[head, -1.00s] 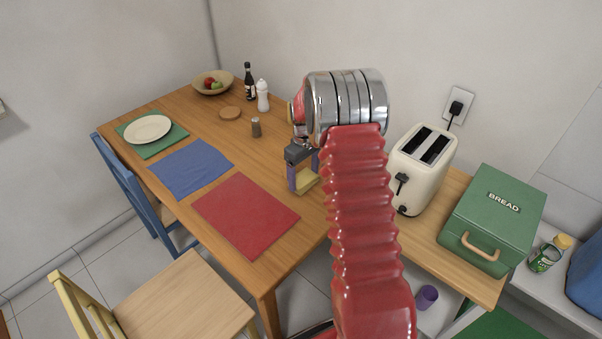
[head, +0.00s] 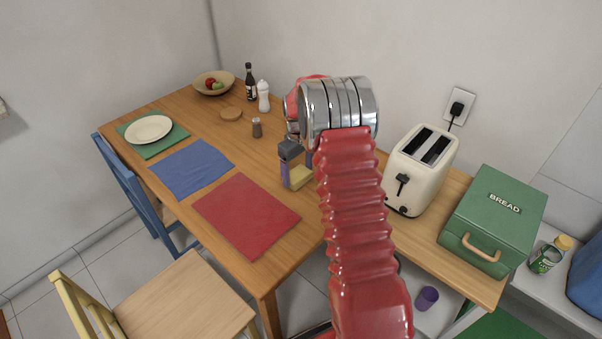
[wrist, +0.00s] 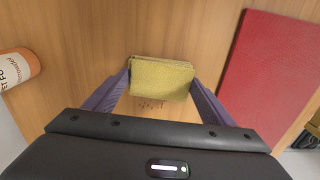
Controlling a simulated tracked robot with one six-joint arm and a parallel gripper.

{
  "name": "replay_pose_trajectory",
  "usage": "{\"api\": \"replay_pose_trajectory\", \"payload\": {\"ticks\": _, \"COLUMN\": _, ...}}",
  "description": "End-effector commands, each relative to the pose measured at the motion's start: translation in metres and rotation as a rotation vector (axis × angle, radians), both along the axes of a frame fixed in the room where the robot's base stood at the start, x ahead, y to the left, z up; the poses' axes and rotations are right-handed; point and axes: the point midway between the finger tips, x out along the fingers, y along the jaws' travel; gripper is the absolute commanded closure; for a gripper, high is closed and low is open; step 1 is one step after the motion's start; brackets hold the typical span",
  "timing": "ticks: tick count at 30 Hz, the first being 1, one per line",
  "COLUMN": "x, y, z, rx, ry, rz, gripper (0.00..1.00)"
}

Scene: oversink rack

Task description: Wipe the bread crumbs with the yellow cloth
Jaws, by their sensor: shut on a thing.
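The yellow cloth (wrist: 162,79) is a folded block between the two purple fingers of my gripper (wrist: 161,84) in the wrist view. My gripper is shut on it. In the head view my gripper (head: 291,174) holds the cloth (head: 300,178) low at the wooden table, right of the red placemat. I cannot tell whether the cloth touches the table. Small dark bread crumbs (wrist: 150,104) lie on the wood just below the cloth in the wrist view. In the head view I cannot make out the crumbs.
The red placemat (head: 246,214) lies close to the left of my gripper in the head view. A cream toaster (head: 421,170) and a green bread box (head: 494,220) stand to the right. An orange-and-white container (wrist: 17,68) stands at the left of the wrist view.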

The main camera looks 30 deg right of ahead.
Motion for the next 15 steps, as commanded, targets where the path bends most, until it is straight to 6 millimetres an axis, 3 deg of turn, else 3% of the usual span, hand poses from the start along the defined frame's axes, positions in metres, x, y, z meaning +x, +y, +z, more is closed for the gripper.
{"api": "replay_pose_trajectory", "payload": {"ticks": 15, "x": 0.0077, "y": 0.0040, "z": -0.0028, "rx": 0.001, "ry": 0.001, "rz": 0.000, "gripper": 0.41}}
